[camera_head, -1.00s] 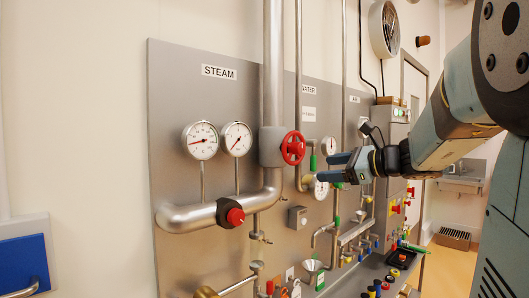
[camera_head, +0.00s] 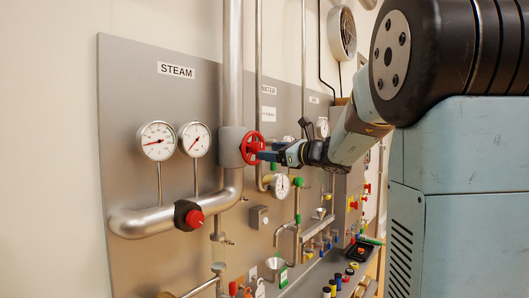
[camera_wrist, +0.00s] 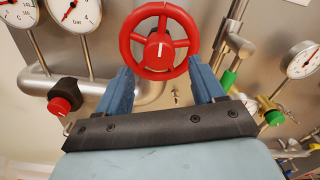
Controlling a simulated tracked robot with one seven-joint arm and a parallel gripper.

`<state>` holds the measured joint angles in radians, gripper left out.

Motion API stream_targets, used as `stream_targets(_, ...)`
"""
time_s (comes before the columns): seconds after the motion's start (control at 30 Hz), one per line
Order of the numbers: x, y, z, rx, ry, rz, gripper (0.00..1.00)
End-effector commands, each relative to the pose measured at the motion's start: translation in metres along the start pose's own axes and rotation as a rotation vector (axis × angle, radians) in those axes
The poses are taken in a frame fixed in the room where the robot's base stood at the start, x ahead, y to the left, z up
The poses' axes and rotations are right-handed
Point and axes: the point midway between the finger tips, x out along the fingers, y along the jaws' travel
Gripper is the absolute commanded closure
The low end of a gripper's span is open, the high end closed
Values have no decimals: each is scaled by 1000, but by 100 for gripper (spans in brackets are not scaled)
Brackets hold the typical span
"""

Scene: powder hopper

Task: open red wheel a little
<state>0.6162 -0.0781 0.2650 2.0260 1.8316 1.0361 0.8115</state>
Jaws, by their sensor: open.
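The red wheel (camera_head: 252,148) is a spoked handwheel on a grey valve body on the large vertical steam pipe. In the wrist view the red wheel (camera_wrist: 159,40) is at top centre, facing me, with a white mark on its hub. My gripper (camera_head: 262,154) is at the wheel's right side in the head view. In the wrist view my gripper (camera_wrist: 160,78) has its two blue fingers apart, at the lower left and lower right of the rim. Nothing is clamped between them. I cannot tell whether a fingertip touches the rim.
A red knob (camera_head: 194,219) sits on the pipe elbow below left; it also shows in the wrist view (camera_wrist: 60,106). Two steam gauges (camera_head: 157,141) are left of the wheel. Another gauge (camera_head: 281,185) and thinner pipes stand close below right.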

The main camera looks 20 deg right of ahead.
Motion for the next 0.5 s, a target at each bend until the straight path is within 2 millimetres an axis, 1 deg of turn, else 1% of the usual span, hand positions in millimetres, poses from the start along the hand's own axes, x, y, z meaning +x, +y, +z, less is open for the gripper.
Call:
stream_targets(0.03,8,0,0,1,-1,1,32)
stream_targets(0.2,26,0,0,0,0,1,32)
stream_targets(0.33,32,0,0,0,0,-1,32)
stream_targets(0.5,34,0,0,0,0,-1,32)
